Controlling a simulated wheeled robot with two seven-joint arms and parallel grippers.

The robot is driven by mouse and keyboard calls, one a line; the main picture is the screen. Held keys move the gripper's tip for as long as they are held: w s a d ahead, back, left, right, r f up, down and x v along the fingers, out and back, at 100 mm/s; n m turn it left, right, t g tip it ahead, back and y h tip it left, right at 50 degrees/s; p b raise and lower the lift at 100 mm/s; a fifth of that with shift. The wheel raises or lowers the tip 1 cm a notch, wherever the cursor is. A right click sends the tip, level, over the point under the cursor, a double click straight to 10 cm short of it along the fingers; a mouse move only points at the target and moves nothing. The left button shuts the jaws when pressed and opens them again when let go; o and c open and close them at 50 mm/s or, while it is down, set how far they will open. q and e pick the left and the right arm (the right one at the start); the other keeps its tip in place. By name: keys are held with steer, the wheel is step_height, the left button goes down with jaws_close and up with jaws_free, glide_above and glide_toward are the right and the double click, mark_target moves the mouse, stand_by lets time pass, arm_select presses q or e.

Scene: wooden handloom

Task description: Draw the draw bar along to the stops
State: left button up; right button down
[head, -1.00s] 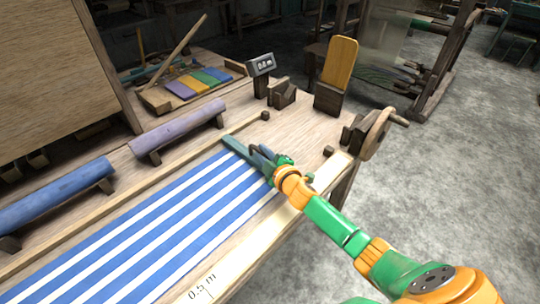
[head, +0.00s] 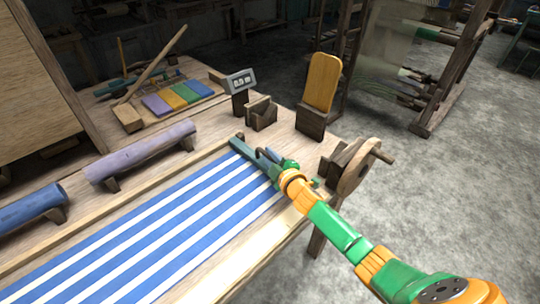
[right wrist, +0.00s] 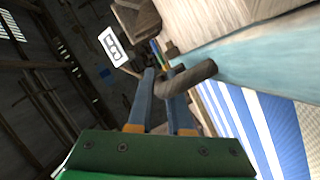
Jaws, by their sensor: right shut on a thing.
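The draw bar (head: 250,152) is a teal bar across the leading end of the blue-and-white striped cloth (head: 170,225). It also shows in the right wrist view (right wrist: 245,42). My right gripper (head: 265,156) is shut on the bar's dark round handle (right wrist: 192,78), which lies between the fingers in the right wrist view. A small dark stop (head: 237,137) sits right at the bar's far-left end; I cannot tell whether they touch. The other stop is not clear beside the gripper and the bar's right end. My left gripper is not in view.
A wooden crank wheel (head: 358,168) stands at the table's right edge. Behind the bar are a counter display (head: 242,80), a small wooden box (head: 262,113) and an upright yellow board (head: 321,82). Purple (head: 140,150) and blue (head: 30,208) rolls lie to the left.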

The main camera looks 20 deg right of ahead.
steer(key=shift+d+r, duration=0.1)
steer(key=c, duration=0.8)
jaws_free()
steer(key=shift+d, duration=0.1)
steer(key=shift+c, duration=0.2)
steer(key=shift+w+d, duration=0.1)
steer(key=p+v, duration=0.1)
steer(key=v, duration=0.6)
